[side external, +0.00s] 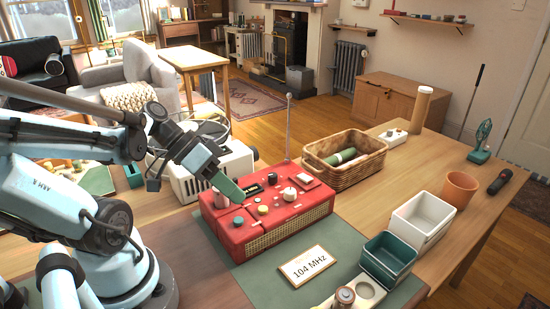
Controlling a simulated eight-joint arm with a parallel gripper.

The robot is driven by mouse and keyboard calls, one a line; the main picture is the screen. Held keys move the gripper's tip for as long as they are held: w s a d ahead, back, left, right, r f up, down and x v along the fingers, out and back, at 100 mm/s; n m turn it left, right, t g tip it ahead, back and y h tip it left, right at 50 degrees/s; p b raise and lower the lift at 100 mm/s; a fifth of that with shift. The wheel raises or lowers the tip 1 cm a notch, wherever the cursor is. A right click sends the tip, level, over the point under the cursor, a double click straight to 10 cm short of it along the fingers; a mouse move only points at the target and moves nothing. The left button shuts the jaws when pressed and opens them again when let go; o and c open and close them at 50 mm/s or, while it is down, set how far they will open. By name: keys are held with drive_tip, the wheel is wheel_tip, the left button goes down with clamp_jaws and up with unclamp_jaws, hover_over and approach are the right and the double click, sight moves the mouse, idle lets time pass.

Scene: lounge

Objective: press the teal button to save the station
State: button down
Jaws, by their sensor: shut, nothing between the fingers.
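A red radio (302,222) with a tan grille along its front lies on a green mat (225,278) on the table. Several buttons and knobs sit on its top. A small round teal-green button (239,223) is near its front left corner. My gripper (238,195) comes in from the left and points down to the right, with green fingers shut and empty. Its tip is over the left part of the radio's top, behind the teal button in this view. I cannot tell whether the tip touches the radio. A card reading "104 MHz" (303,265) lies in front of the radio.
A thin antenna (288,128) stands upright behind the radio. A wicker basket (370,166), a white bin (421,238), a teal bin (388,276) and an orange pot (460,188) stand to the right. A white slotted box (237,163) is behind my gripper.

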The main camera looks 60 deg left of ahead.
sight(234, 218)
drive_tip(key=shift+f, duration=1.35)
drive_tip(key=shift+f, duration=0.2)
idle(1.1)
drive_tip(key=shift+f, duration=0.25)
drive_tip(key=shift+f, duration=0.35)
idle(0.7)
drive_tip(key=shift+r, duration=0.8)
drive_tip(key=shift+r, duration=2.5)
